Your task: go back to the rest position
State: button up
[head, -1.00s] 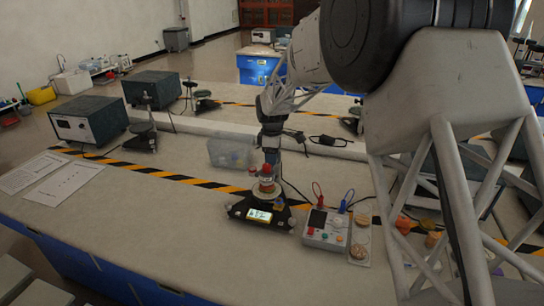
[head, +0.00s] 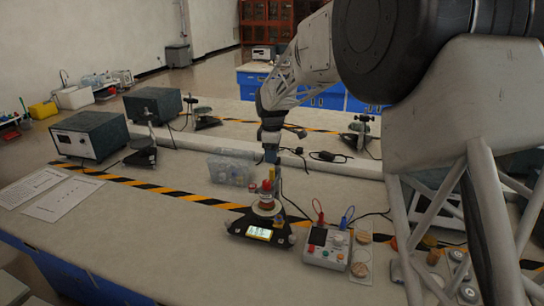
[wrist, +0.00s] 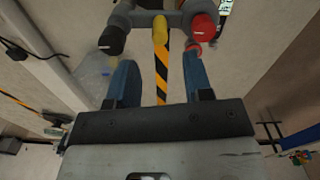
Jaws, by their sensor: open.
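My gripper (head: 271,157) hangs in the middle of the head view, above a dark-based bench instrument (head: 263,222) with a lit yellow-framed display. The instrument's upper part has red and yellow pieces close below my fingers. In the wrist view, my gripper (wrist: 162,75) shows two blue fingers spread apart with nothing between them. Beyond the fingertips is a grey part with a black knob (wrist: 112,40), a yellow post (wrist: 160,30) and a red knob (wrist: 203,28). Whether the fingertips clear these fully is hard to tell.
A meter box (head: 327,246) with red and blue leads stands right of the instrument. A clear bin (head: 231,170) is behind it to the left. A dark power unit (head: 90,135) and paper sheets (head: 62,198) lie further left. Striped tape (head: 150,187) crosses the bench.

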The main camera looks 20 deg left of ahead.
dwell(0.3)
jog(key=s+d+r+m, duration=0.35)
jog(key=s+d, duration=0.25)
jog(key=d, duration=0.4)
jog(key=s+d+r+m+t, duration=0.1)
jog(key=s+d+r+m, duration=0.25)
jog(key=s+d, duration=0.45)
jog(key=s+d+r+m, duration=0.3)
jog(key=s+d+r, duration=0.2)
jog(key=d, duration=0.7)
jog(key=s+d+f+m, duration=0.2)
jog(key=s+d, duration=0.3)
jog(key=s, duration=0.4)
jog(key=s+d+f+m+t, duration=0.1)
jog(key=s+d+m, duration=0.3)
jog(key=s, duration=0.5)
jog(key=s+d+f+m, duration=0.3)
jog(key=s+d, duration=0.3)
jog(key=s, duration=0.3)
jog(key=shift+s+d+m+t, duration=0.2)
jog(key=shift+m+t, duration=0.1)
jog(key=shift+m, duration=0.3)
jog(key=shift+w, duration=0.1)
